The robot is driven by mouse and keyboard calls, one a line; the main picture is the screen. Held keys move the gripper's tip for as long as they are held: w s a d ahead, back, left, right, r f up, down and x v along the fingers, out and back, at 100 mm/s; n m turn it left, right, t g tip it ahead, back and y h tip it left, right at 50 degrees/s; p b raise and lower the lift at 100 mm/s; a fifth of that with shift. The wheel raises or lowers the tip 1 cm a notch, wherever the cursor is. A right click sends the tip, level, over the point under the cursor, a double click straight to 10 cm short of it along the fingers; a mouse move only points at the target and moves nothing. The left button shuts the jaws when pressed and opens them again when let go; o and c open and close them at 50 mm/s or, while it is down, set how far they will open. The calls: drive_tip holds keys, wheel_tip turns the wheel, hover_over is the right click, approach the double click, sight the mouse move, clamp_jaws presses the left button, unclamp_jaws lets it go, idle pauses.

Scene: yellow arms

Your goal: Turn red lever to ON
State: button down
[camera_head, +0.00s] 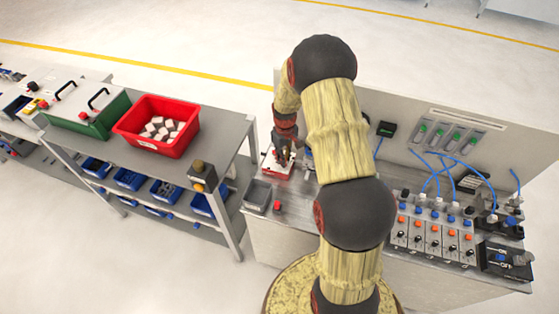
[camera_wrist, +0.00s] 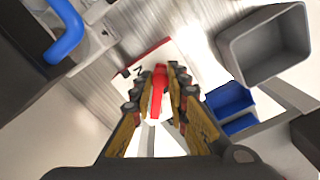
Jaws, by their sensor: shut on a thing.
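The red lever (camera_wrist: 157,92) stands between the two fingers of my gripper (camera_wrist: 160,85) in the wrist view. The fingers are shut on it. The lever belongs to a red and white base, whose red edge (camera_wrist: 150,55) shows just beyond the fingertips. In the head view my gripper (camera_head: 284,158) reaches down over the red and white lever base (camera_head: 270,168) at the left end of the grey bench. The lever itself is mostly hidden there by my gripper. I cannot read any ON marking.
A grey open bin (camera_wrist: 265,45) is close beside my gripper, and also shows in the head view (camera_head: 257,196). A red crate (camera_head: 135,122) of pale blocks sits on the left shelf. Blue hoses (camera_head: 432,165) and a row of valves (camera_head: 430,238) occupy the bench's right side.

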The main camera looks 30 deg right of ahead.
drive_tip(key=d+n, duration=0.2)
drive_tip(key=n, duration=0.1)
drive_tip(key=d+n, duration=0.1)
drive_tip(key=shift+w+b, duration=0.3)
drive_tip(key=shift+b, duration=0.1)
drive_tip(key=shift+w+d+n, duration=0.3)
drive_tip(key=shift+d+n, duration=0.15)
drive_tip(key=shift+n, duration=0.55)
drive_tip(key=shift+w+d+n, duration=0.25)
drive_tip(key=shift+d+n, duration=0.2)
drive_tip(key=shift+n, duration=0.55)
drive_tip(key=shift+r, duration=0.1)
drive_tip(key=c, duration=1.7)
unclamp_jaws()
wheel_tip(320, 180, up, 12)
drive_tip(key=shift+f, duration=0.1)
